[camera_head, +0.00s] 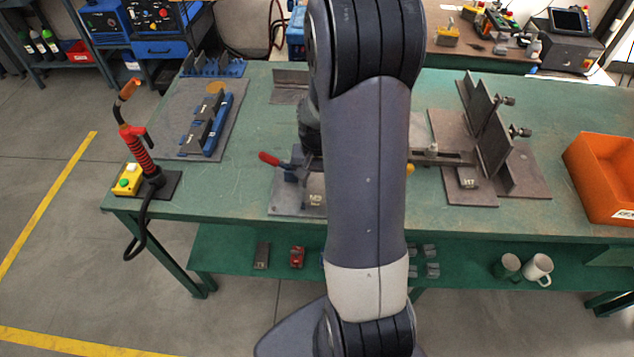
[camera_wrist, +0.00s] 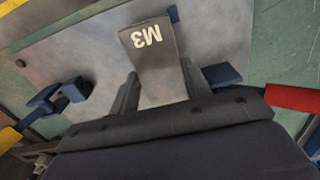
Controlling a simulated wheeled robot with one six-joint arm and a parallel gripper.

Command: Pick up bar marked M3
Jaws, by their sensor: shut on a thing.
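The bar marked M3 (camera_wrist: 152,45) is a grey metal bar with a white label. In the wrist view it sits between the two fingers of my gripper (camera_wrist: 158,88), which is shut on it. A grey plate (camera_wrist: 95,70) lies behind the bar; I cannot tell whether the bar touches it. In the head view a part of the M3 bar (camera_head: 315,199) shows left of my arm, over a grey plate (camera_head: 285,203) near the bench's front edge. My arm hides my gripper and the rest of the bar there.
A red-handled clamp (camera_head: 270,159) stands close beside the bar. On the green bench (camera_head: 240,150) are a blue fixture (camera_head: 212,130) at left, an upright plate fixture (camera_head: 490,135) at right and an orange bin (camera_head: 603,180). A torch (camera_head: 137,150) stands at the left edge.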

